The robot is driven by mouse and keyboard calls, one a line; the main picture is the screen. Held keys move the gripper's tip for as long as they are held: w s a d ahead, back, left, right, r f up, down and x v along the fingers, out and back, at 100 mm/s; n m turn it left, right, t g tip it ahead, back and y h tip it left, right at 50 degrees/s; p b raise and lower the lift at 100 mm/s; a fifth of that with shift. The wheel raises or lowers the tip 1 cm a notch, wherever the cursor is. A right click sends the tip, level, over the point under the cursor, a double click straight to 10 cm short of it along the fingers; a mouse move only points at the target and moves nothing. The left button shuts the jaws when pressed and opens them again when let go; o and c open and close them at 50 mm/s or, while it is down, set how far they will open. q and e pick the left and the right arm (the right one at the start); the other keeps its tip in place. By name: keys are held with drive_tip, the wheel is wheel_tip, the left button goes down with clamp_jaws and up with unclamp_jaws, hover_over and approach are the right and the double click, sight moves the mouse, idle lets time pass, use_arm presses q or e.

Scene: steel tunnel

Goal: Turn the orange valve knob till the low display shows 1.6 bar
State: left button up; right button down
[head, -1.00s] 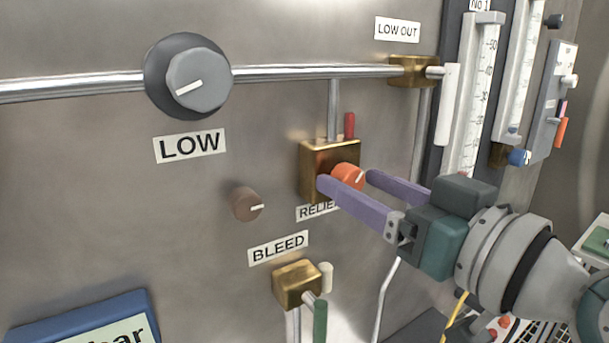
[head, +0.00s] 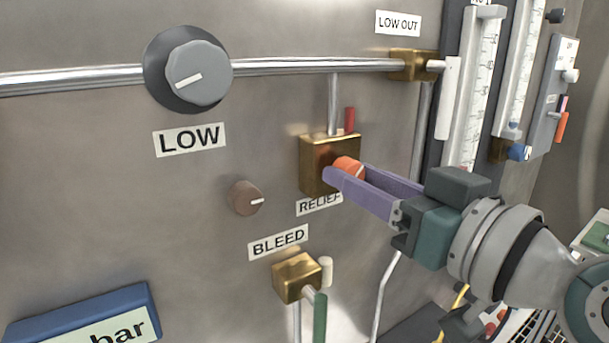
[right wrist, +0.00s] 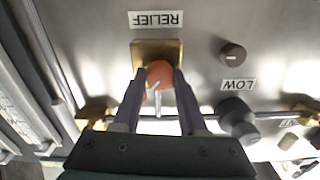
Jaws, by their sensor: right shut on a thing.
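The orange valve knob (head: 347,166) sits on the front of a brass block (head: 318,174) above the RELIEF label (head: 319,205). My right gripper (head: 352,176) is shut on the knob, with one purple finger on each side of it. The right wrist view also shows the orange knob (right wrist: 159,74) between the two fingers. A display (head: 112,332) with a blue frame is cut off at the lower left; only "bar" is readable and its number is out of view. My left gripper is not in view.
A large grey LOW knob (head: 198,74) is on the pipe at the upper left. A small brown knob (head: 245,198) is left of the RELIEF label. The BLEED brass block (head: 297,277) is below. Flow tubes (head: 473,90) stand at the right.

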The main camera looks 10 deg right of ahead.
drive_tip(key=shift+m+p, duration=0.3)
drive_tip(key=shift+m, duration=0.8)
drive_tip(key=shift+c, duration=2.2)
unclamp_jaws()
drive_tip(key=b+v, duration=0.2)
drive_tip(key=v, duration=0.8)
